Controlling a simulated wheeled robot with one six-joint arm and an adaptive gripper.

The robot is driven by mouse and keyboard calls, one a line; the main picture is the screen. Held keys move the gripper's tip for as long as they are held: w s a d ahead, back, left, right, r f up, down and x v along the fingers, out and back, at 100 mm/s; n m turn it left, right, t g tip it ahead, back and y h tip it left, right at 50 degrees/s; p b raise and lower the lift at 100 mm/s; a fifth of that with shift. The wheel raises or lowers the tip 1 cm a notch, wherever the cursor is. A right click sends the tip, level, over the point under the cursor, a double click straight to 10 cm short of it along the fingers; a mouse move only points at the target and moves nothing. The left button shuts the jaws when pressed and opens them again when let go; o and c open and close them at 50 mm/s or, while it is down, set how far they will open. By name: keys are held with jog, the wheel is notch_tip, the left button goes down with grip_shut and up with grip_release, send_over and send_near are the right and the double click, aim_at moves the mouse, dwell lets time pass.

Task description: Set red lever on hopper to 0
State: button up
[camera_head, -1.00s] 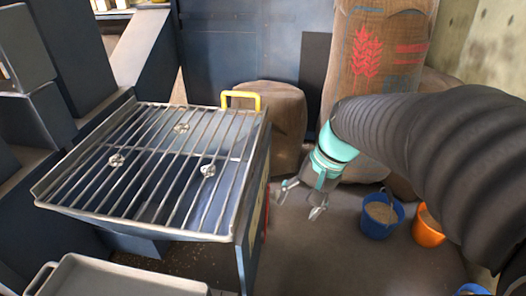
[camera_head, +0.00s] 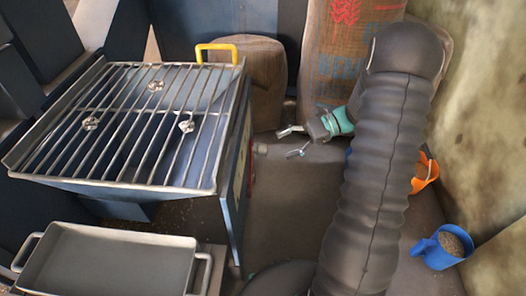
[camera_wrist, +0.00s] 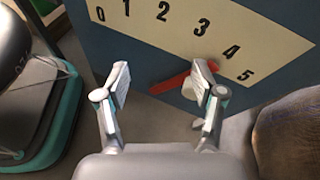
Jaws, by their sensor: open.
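The hopper (camera_head: 232,190) is a blue metal box under a grate, left of my gripper in the head view. In the wrist view, its side panel (camera_wrist: 85,35) carries a cream scale (camera_wrist: 180,22) marked 0 to 5. The red lever (camera_wrist: 170,84) slants up to the right, toward about 4. My gripper (camera_wrist: 162,82) is open, its fingers spread in front of the panel. Part of the lever shows between the fingers; its upper end is partly hidden behind the right finger. I cannot tell whether they touch. In the head view, my gripper (camera_head: 285,144) is right of the hopper.
A yellow handle (camera_head: 215,47) stands at the hopper's back corner. Sacks (camera_head: 265,80) stand behind. A blue bucket (camera_head: 437,253) and an orange bucket (camera_head: 424,172) are to the right. A metal tray (camera_head: 95,265) is at front left. The floor (camera_head: 290,210) beside the hopper is clear.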

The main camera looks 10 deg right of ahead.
aim_at(263, 151)
jog(key=w+d+f+m+t+y, duration=0.35)
jog(key=d+f+m+t, duration=0.2)
jog(key=d+f, duration=0.35)
jog(key=shift+m, duration=0.25)
jog(key=x, duration=0.5)
jog(key=f+x, duration=0.1)
jog(key=x, duration=0.9)
jog(key=shift+s+a+f, duration=0.1)
jog(key=shift+a+f, duration=0.05)
jog(key=shift+f, duration=0.25)
grip_shut()
